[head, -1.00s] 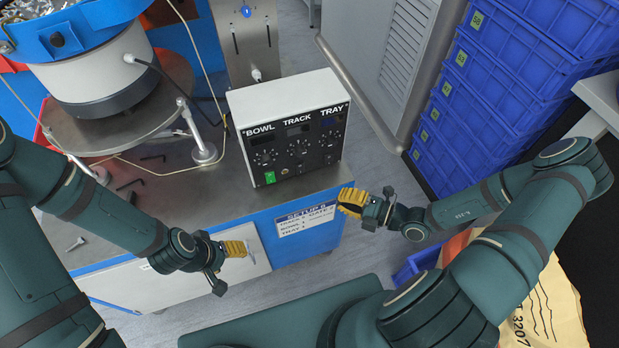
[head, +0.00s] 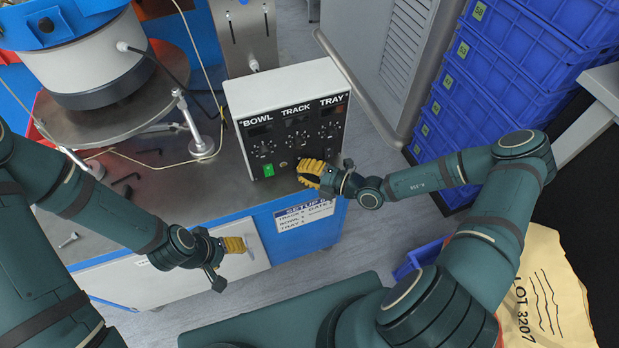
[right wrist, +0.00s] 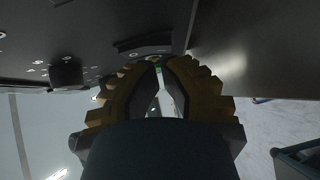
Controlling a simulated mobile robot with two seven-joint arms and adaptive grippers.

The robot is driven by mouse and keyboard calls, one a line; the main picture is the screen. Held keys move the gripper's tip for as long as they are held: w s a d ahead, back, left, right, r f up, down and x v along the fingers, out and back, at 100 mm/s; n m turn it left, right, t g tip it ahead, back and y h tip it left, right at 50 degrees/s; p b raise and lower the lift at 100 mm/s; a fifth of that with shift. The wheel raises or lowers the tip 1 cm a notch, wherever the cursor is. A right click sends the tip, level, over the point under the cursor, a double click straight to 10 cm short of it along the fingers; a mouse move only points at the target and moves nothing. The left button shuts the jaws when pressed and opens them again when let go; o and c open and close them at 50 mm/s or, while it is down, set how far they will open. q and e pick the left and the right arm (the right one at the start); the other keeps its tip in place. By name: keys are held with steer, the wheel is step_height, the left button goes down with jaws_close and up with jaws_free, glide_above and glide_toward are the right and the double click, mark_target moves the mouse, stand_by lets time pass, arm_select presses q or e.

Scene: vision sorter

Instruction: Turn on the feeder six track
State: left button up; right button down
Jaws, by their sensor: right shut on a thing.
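The control box (head: 285,127) stands on the steel bench, with a black panel marked BOWL, TRACK and TRAY from left to right. Each column has a dial (head: 300,142). A green switch (head: 267,171) shows low in the BOWL column. My right gripper (head: 306,172) is at the panel's lower edge, below the TRACK column, and hides what is there. In the right wrist view its ribbed yellow fingers (right wrist: 160,66) come together at the panel, shut on a small part that they mostly cover. My left gripper (head: 240,245) hangs in front of the bench, away from the box; its opening is unclear.
A bowl feeder (head: 88,62) stands at the left of the bench, with loose hex keys (head: 127,190) nearby. A SETUP label (head: 304,215) is on the bench front. Blue crates (head: 480,90) are stacked at right. A paper bag (head: 545,290) lies at lower right.

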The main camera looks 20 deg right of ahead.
steer(key=shift+w, duration=0.15)
steer(key=shift+w+f+n+t+y, duration=0.3)
steer(key=shift+w+n+y, duration=0.1)
steer(key=shift+n, duration=0.1)
steer(key=shift+f+n+t+y+b, duration=0.1)
steer(key=shift+n+t+y+b, duration=0.3)
steer(key=shift+n, duration=0.2)
arm_select(q)
steer(key=shift+f, duration=0.3)
